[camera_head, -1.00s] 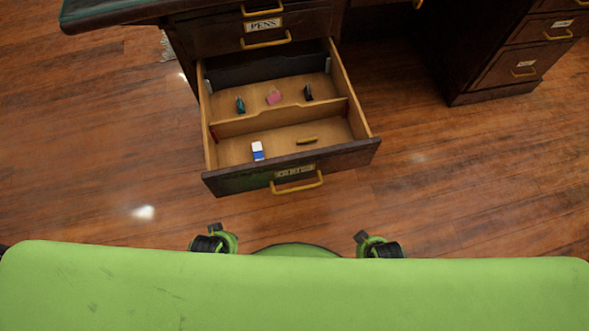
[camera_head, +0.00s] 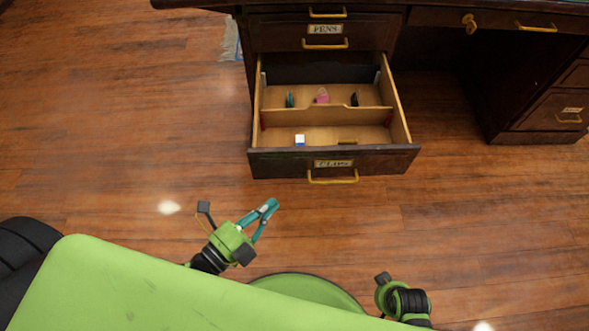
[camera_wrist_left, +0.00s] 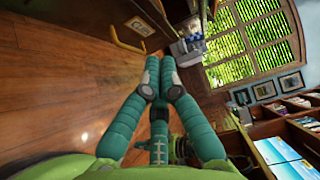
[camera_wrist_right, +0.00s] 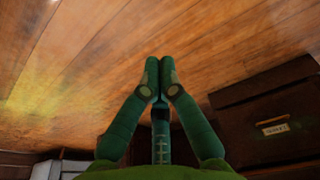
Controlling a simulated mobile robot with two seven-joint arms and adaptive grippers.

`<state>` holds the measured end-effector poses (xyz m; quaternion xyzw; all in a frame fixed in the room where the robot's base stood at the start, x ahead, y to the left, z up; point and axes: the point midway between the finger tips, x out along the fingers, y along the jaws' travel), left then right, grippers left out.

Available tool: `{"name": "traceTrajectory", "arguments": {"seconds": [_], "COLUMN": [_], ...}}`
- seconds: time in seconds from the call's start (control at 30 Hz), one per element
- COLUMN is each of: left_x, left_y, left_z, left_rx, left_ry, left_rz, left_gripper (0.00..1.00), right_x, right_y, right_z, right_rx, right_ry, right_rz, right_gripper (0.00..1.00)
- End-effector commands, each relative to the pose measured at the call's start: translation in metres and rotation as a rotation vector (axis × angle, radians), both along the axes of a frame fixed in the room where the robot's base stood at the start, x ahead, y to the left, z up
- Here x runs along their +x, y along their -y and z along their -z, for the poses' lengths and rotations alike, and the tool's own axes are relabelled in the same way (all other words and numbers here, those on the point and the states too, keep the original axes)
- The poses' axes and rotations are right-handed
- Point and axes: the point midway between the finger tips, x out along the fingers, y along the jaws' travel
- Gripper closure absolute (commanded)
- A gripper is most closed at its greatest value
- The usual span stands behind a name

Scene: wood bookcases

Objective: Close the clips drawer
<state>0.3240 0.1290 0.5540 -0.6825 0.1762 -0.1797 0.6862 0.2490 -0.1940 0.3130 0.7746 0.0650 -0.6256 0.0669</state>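The clips drawer (camera_head: 285,163) is pulled far out of the dark wooden desk in the head view. Its front has a "CLIPS" label and a brass handle (camera_head: 333,180). My left gripper (camera_head: 272,204) is in front of the drawer, a little left of and below the handle, apart from it and empty. Its fingertips (camera_wrist_left: 160,57) meet in the left wrist view, where a labelled drawer front (camera_wrist_left: 135,25) with a handle shows at the upper left. My right gripper (camera_wrist_right: 159,62) has its fingertips together and empty, over the floor. Its fingers are hidden in the head view.
The drawer holds an eraser (camera_head: 300,140), a pink item (camera_head: 322,96) and other small items, split by a divider. The shut pens drawer (camera_head: 305,38) is above. Another desk pedestal (camera_head: 540,118) stands right. Wood floor (camera_head: 120,120) is clear in front and left.

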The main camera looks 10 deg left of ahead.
Motion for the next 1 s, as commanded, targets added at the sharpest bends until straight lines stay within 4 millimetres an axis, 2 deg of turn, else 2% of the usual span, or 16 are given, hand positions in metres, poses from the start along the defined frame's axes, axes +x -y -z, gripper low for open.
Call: {"name": "traceTrajectory", "arguments": {"seconds": [0.17, 0.5, 0.7, 1.0], "left_x": [0.025, 0.089, 0.114, 0.123], "left_y": [0.013, 0.048, 0.038, 0.034], "left_z": [-0.001, -0.001, 0.0, 0.0], "left_rx": [-0.002, -0.004, -0.002, -0.003], "left_ry": [0.004, 0.0, -0.002, -0.004], "left_rz": [0.0, -0.003, -0.002, -0.003], "left_gripper": [1.0, 1.0, 1.0, 1.0], "right_x": [0.001, 0.004, 0.009, 0.008], "right_y": [0.0, -0.001, -0.001, -0.001], "right_z": [-0.001, -0.006, -0.012, -0.014], "right_rx": [-0.001, 0.001, 0.002, 0.001], "right_ry": [0.002, 0.004, 0.013, 0.011], "right_rz": [0.0, 0.001, 0.002, 0.002], "right_gripper": [1.0, 1.0, 1.0, 1.0]}}
